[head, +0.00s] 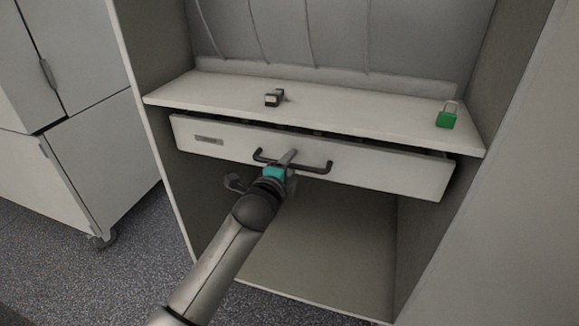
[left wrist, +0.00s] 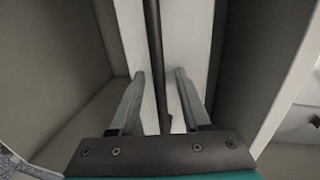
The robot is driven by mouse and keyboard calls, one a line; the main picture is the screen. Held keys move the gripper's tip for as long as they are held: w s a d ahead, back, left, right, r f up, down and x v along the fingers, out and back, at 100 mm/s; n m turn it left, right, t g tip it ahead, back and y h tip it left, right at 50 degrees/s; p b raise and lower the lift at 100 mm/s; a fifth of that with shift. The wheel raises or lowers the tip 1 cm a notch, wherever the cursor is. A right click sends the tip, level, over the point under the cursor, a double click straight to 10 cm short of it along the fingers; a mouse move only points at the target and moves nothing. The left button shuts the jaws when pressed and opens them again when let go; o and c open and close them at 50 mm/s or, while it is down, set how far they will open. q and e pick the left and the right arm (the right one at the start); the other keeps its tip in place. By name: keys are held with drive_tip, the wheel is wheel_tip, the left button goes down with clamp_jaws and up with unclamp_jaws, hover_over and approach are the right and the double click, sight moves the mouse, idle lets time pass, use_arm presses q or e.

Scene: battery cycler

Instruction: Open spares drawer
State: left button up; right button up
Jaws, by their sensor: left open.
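The spares drawer (head: 380,174) is a white drawer front under the shelf, with a small label at its left end. It stands slightly out, with a dark gap along its top edge. Its dark bar handle (head: 315,168) runs across the middle. My left gripper (head: 288,160) is at the handle. In the left wrist view the open fingers (left wrist: 160,80) lie on either side of the dark handle bar (left wrist: 157,60), with gaps between bar and fingers. The drawer front (left wrist: 190,40) shows behind them. The drawer's inside is mostly hidden. My right gripper is not in view.
The shelf (head: 350,108) above the drawer holds a small dark object (head: 274,98) and a green padlock (head: 447,115). The cabinet space below the drawer is empty. A white wheeled cabinet (head: 95,150) stands at the left. Grey floor (head: 120,260) is clear at lower left.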

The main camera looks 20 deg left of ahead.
use_arm(q)
clamp_jaws()
idle(0.3)
idle(1.1)
